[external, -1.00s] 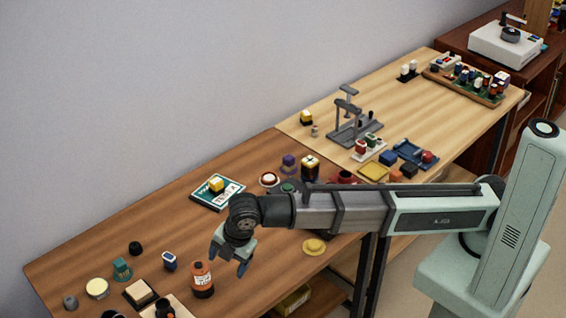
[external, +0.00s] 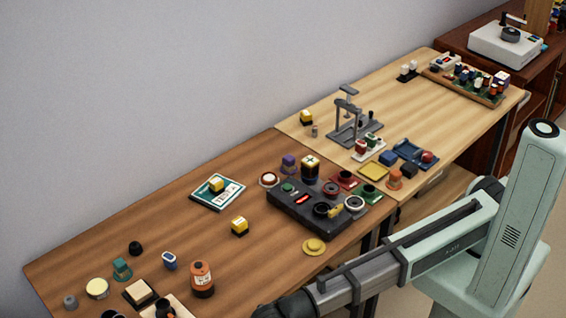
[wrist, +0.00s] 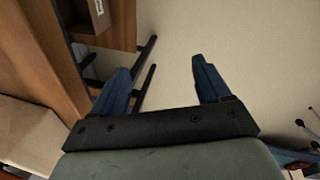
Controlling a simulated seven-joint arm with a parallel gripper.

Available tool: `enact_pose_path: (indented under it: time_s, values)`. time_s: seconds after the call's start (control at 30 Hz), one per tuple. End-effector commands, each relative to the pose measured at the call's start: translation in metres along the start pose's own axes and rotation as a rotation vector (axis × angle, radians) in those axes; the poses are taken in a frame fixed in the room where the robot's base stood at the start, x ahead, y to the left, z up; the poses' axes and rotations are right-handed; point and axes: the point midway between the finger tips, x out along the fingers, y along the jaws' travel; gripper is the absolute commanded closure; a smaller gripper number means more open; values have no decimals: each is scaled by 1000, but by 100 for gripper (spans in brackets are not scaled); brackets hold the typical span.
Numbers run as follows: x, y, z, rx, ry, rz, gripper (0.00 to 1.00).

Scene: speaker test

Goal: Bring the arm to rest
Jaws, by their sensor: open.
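My gripper (wrist: 158,85) shows in the wrist view with its two blue fingers spread wide and nothing between them. Pale floor and wall lie beyond the fingers, with table legs and a wooden edge to the left. In the external view my arm reaches left and down from its base, past the front of the brown table (external: 110,245). The gripper end is cut off by the bottom edge of that view.
A black device (external: 290,205) with a red display sits on the brown table. A yellow block (external: 239,226), an orange bottle (external: 202,279) and a yellow knob (external: 314,246) stand nearby. A light wood table (external: 405,105) carries a grey stand (external: 350,122).

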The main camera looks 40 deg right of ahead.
Motion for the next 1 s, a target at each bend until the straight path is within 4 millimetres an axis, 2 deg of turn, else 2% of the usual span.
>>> enact_pose_path:
  time_s: [0.03, 0.2, 0.37, 0.57, 0.67, 0.8, 1.0]
  values:
    - [19, -7, 12, 22, -16, -23, 24]
    - [71, -29, 45, 105, -60, -92, 24]
    - [116, -51, 79, 188, -103, -152, 24]
    - [167, -76, 133, 307, -167, -222, 24]
    - [190, -84, 168, 381, -202, -253, 24]
    - [216, -86, 228, 500, -255, -283, 24]
    - [235, -84, 303, 643, -314, -306, 24]
